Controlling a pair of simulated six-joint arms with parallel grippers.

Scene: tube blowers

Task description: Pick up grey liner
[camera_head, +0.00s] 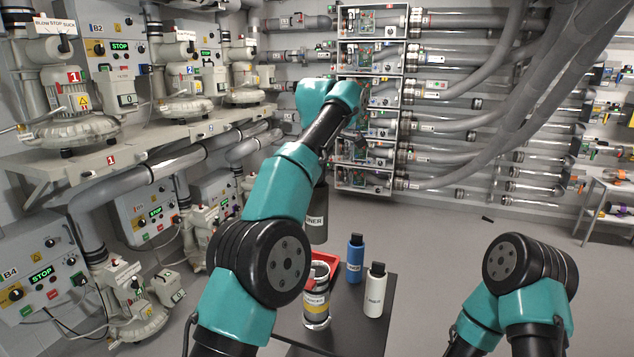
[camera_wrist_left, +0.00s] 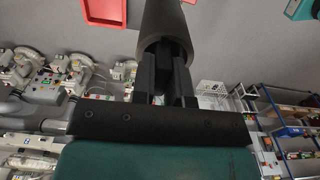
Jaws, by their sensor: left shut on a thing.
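The grey liner (camera_head: 316,222) is a dark grey cylinder with a partly hidden label. In the head view it hangs upright above the red tray, half hidden by my left arm. In the left wrist view the liner (camera_wrist_left: 167,20) shows its hollow end, with my left gripper (camera_wrist_left: 166,68) shut on it. The gripper itself is hidden in the head view. My right arm shows at the lower right, but its gripper is out of view.
Blowers line the left wall; a tube rack (camera_head: 370,20) stands behind.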

